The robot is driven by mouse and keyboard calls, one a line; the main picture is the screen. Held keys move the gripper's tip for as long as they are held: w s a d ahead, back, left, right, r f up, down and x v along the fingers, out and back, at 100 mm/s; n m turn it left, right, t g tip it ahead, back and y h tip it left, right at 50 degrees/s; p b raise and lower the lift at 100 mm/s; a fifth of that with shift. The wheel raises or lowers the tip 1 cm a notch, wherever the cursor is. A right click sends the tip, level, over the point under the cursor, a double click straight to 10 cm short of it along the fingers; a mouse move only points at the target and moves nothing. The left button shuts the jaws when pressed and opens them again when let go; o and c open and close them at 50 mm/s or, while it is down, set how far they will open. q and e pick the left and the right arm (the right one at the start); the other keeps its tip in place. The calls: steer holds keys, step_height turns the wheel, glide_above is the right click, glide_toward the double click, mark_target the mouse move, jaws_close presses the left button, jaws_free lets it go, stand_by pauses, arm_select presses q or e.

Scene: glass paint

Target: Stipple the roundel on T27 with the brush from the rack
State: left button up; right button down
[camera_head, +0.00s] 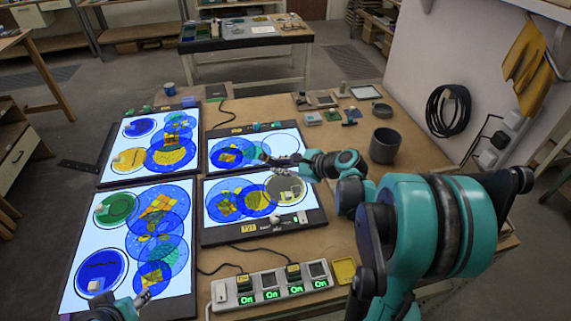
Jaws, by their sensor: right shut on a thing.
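A lit panel (235,228) in the middle carries a small yellow tag (248,229) that seems to read T27. On its glass lie overlapping blue rounds with yellow patches, and a grey-olive roundel (276,183) at its right with a pale block on it. My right gripper (270,159) is above the far edge of this panel, near the roundel. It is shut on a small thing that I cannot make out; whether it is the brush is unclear. My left gripper (140,301) is low over the lower left panel; its finger opening is too small to judge.
Other lit panels stand at the far left (114,135), lower left (76,245) and far middle (289,134). A switch strip (272,286) with green "On" lights and a yellow tray (345,270) lie in front. A dark pot (384,145) stands at the right.

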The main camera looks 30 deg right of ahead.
mark_target(267, 163)
steer(key=a, duration=0.1)
steer(key=w+a, duration=0.1)
steer(key=a, duration=0.1)
steer(key=shift+w+a+r, duration=0.2)
steer(key=shift+a+r, duration=0.1)
steer(key=shift+a, duration=0.1)
arm_select(q)
steer(key=shift+r, duration=0.3)
arm_select(e)
steer(key=s, duration=0.1)
steer(key=s+a, duration=0.2)
steer(key=shift+s+a+f, duration=0.25)
steer(key=shift+s, duration=0.1)
arm_select(q)
steer(key=shift+f, duration=0.2)
arm_select(e)
steer(key=shift+f, duration=0.2)
arm_select(q)
steer(key=shift+f+b, duration=0.3)
steer(key=shift+b, duration=0.1)
arm_select(e)
steer(key=shift+f, duration=0.3)
arm_select(q)
steer(key=shift+r+p, duration=0.95)
arm_select(e)
step_height(267, 163, up, 2)
steer(key=shift+r, duration=0.1)
